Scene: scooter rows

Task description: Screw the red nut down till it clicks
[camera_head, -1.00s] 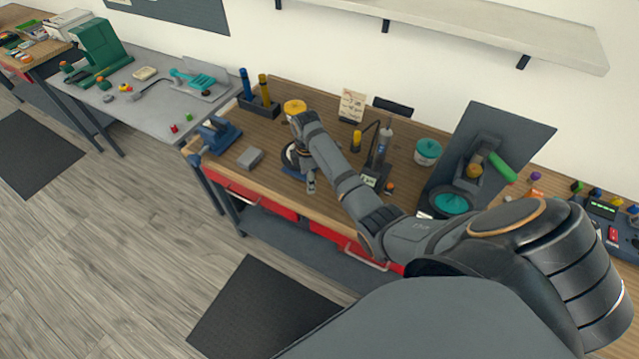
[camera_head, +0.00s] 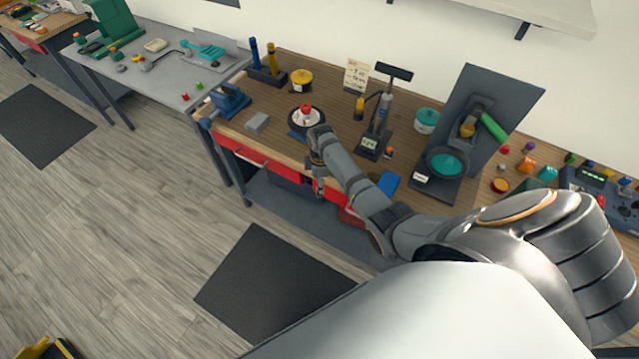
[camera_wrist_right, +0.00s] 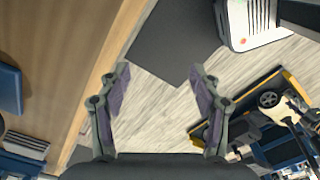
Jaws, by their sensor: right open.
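The red nut (camera_head: 306,108) sits on top of a white hub in the middle of a dark round wheel (camera_head: 293,125) on the wooden bench. Whether it is fully seated cannot be told from here. My right gripper (camera_head: 319,194) hangs at the bench's front edge, below and in front of the wheel, apart from the nut. In the right wrist view my right gripper (camera_wrist_right: 160,78) is open and empty, with floor showing between its fingers. The nut is not visible in that view. My left gripper is not in view.
Left of the wheel lie a grey block (camera_head: 257,122) and a blue vise (camera_head: 231,98). A yellow-lidded tub (camera_head: 302,80) stands behind. A pump with a gauge stand (camera_head: 370,144) is to the right. A dark mat (camera_head: 265,283) lies on the floor.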

